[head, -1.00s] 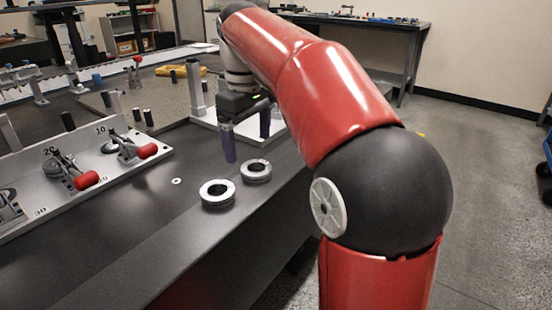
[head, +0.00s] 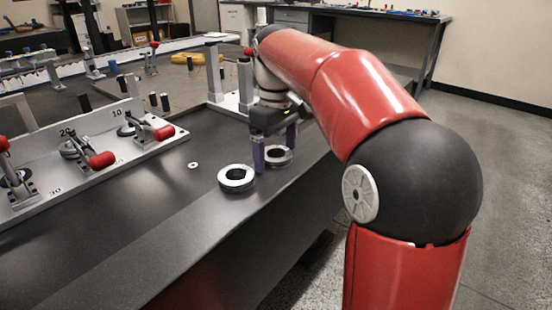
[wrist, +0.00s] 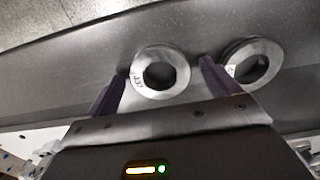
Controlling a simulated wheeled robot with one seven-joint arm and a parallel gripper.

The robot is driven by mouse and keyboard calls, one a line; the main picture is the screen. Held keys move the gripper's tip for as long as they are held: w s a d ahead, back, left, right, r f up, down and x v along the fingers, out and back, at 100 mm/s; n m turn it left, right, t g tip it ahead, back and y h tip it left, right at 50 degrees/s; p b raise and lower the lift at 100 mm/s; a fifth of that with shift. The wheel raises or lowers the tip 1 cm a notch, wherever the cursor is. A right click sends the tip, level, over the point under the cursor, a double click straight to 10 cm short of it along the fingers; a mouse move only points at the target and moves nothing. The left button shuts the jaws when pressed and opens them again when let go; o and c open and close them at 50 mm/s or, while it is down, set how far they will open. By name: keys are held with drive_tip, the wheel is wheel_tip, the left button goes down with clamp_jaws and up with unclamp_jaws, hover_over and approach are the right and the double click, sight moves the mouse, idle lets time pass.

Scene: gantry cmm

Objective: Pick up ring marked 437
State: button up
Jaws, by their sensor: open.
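The ring marked 437 (wrist: 141,88) is a silver metal ring lying flat on the dark bench, its number readable in the wrist view. In the head view it is the farther ring (head: 279,162), partly hidden by a finger. My gripper (head: 275,156) points down, with its two purple fingers apart on either side of this ring. The wrist view also shows my gripper (wrist: 163,70) open, with the ring between and slightly beyond the fingers. Contact is not clear.
A second, similar ring (head: 237,178) lies close by, just outside one finger; it also shows in the wrist view (wrist: 271,55). A small washer (head: 193,165) lies left of it. A fixture plate with red-handled clamps (head: 103,160) stands at left. Grey posts (head: 245,85) rise behind my gripper.

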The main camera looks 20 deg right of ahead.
drive_tip(key=shift+c, duration=0.3)
drive_tip(key=c, duration=1.2)
drive_tip(key=shift+c, duration=0.5)
drive_tip(key=shift+r, duration=0.2)
